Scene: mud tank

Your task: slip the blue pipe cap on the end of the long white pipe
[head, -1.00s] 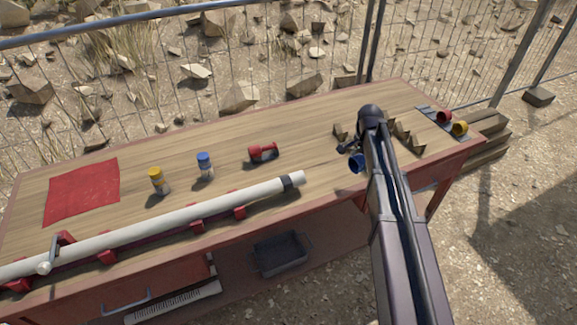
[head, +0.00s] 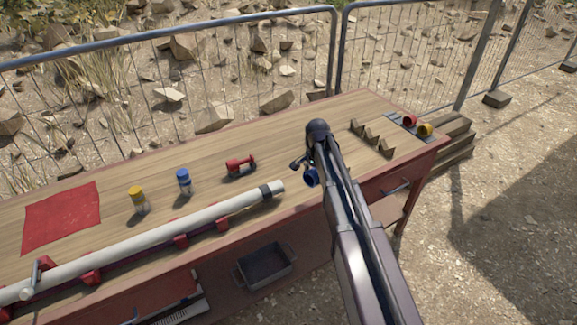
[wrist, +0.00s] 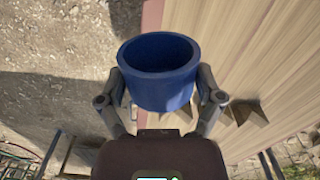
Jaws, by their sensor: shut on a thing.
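The long white pipe (head: 150,239) lies in red holders along the front of the workbench, with a dark band near its right end. My gripper (head: 304,170) is to the right of that end, a short gap away, near the front edge of the bench. It is shut on the blue pipe cap (head: 312,177). In the wrist view the blue cap (wrist: 160,70) sits between the two fingers of my gripper (wrist: 160,100), its open mouth facing away from the palm. The cap is apart from the pipe.
A red and a yellow cap (head: 425,130) sit at the bench's right end, beside wooden notched blocks (head: 372,137). A red tool (head: 240,166), a blue-topped bottle (head: 184,181) and a yellow-topped bottle (head: 137,199) stand behind the pipe. A red cloth (head: 62,215) lies left. A grey bin (head: 265,266) is below.

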